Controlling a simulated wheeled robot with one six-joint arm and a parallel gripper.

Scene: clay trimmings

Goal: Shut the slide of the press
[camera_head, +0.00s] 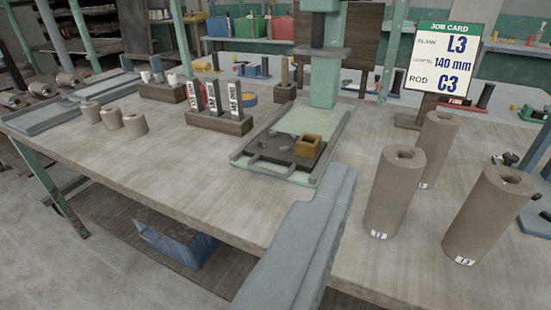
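The press has a green column (324,75) at the back of the bench and a pale green bed (318,122) in front of it. Its slide, a dark plate (268,150) with a grey front bar, lies at the bed's near end, out in front of the column. An open ochre box (308,146) and small grey scraps (284,149) sit on the slide. A long grey-blue bar (305,235), apparently part of my arm or gripper, rises from the bottom edge and ends short of the slide, apart from it. No fingertips can be made out.
Several tall clay cylinders (396,195) stand on the right. Three short ones (134,124) stand on the left. A wooden block with labelled strips (222,122) is left of the press. A job card (443,58) reads L3, 140 mm, C3. The bench front left of the bar is clear.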

